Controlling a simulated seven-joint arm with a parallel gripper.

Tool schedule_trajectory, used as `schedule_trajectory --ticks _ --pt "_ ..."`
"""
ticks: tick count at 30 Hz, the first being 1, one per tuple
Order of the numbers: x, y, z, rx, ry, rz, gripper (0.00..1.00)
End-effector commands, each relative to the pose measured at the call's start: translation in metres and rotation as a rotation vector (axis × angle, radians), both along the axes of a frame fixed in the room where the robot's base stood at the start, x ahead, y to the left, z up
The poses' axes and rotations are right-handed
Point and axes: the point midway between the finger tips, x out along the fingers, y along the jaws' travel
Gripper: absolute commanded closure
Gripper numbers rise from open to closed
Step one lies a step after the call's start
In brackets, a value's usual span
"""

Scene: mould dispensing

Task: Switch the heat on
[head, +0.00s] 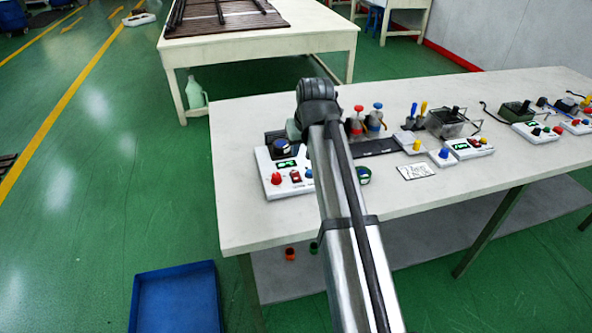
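A white control box (263,163) stands at the near left of the table. It carries a red round button (276,179), a green-lit display (287,164), a small red switch (295,176) and a large dark knob (281,147). A blue button shows at its right, partly behind my arm. I cannot read its labels or tell which control is for heat. My arm reaches up from the bottom to a dark joint over the table, right of this box. My gripper is hidden behind my arm, so I cannot see its fingers.
The white table (440,194) also holds red-topped and blue-topped pots (364,124), a black strip (376,148), a handwritten card (417,172), and more control boxes (468,148) to the right. A blue tray (176,298) lies on the floor. The table's front left is clear.

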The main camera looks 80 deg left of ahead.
Motion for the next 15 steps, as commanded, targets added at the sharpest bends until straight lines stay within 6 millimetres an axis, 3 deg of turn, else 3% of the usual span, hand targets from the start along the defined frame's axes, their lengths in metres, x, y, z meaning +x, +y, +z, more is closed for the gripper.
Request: schedule_trajectory --ticks 5,15 --pt "-0.006 0.005 -0.005 0.0 0.0 0.008 0.66" --pt "-0.005 0.025 -0.055 -0.001 0.0 0.007 0.66"
